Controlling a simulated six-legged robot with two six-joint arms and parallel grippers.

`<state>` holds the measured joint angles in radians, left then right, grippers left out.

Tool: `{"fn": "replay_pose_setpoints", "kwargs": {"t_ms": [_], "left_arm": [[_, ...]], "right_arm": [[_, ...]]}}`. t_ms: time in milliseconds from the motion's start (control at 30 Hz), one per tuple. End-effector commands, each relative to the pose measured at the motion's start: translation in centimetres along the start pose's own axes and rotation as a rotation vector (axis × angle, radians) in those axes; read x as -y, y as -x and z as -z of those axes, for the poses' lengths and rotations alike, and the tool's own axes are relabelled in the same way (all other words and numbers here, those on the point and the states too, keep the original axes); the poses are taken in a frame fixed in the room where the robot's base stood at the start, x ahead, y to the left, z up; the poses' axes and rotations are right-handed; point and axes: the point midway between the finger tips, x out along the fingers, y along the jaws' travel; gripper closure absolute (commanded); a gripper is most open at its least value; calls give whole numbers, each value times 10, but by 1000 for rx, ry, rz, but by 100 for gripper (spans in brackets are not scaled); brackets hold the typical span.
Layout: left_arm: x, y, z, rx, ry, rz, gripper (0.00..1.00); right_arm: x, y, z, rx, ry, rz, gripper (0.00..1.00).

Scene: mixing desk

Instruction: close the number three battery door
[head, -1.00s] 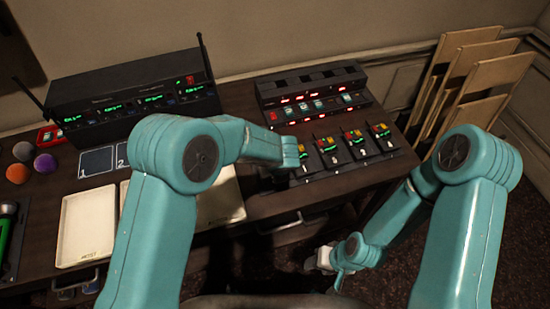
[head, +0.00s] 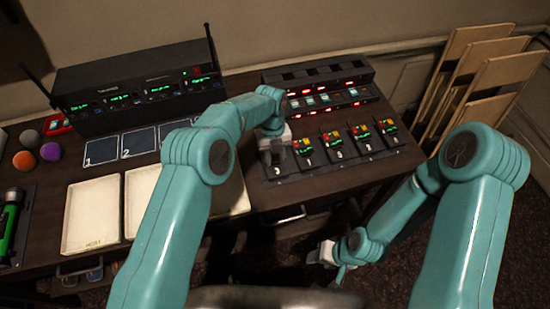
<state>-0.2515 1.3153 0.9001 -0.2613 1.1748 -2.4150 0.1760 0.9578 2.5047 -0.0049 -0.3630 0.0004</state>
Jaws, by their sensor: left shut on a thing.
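A row of small dark battery packs (head: 362,133) stands in a rack at the right of the desk, several with red, yellow and green parts showing. The leftmost spot, whose label (head: 277,188) looks like a 3, is at the rack's left end. My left gripper (head: 274,153) is down on that leftmost pack and shut on a dark grey part there, which appears to be its battery door; the fingers and wrist hide most of it. My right gripper (head: 322,256) hangs low beyond the desk's front edge, away from the packs; its finger gap is unclear.
A unit with red displays (head: 318,88) stands behind the packs. A black receiver with antennas (head: 135,93) is at the back left. Pale trays (head: 92,215), numbered dark cards (head: 100,152) and coloured balls (head: 50,151) lie left. Wooden folding chairs (head: 480,85) lean right.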

Motion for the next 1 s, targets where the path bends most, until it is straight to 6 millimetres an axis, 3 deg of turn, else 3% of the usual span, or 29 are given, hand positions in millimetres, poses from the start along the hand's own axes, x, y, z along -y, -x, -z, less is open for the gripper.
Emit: {"fn": "replay_pose_setpoints", "kwargs": {"t_ms": [400, 433, 500, 833, 1000], "left_arm": [[0, -1, 0, -7, 0, -2, 97], [0, -1, 0, -7, 0, -2, 60], [0, -1, 0, -7, 0, -2, 40], [0, 2, 0, -4, 0, -1, 40], [0, 25, -2, 0, 0, 1, 40]], "right_arm": [[0, -1, 0, 0, 0, 0, 52], [0, -1, 0, 0, 0, 0, 52], [0, -1, 0, 0, 0, 0, 52], [-1, -2, 0, 0, 0, 0, 52], [-4, -11, 0, 0, 0, 0, 52]]}}
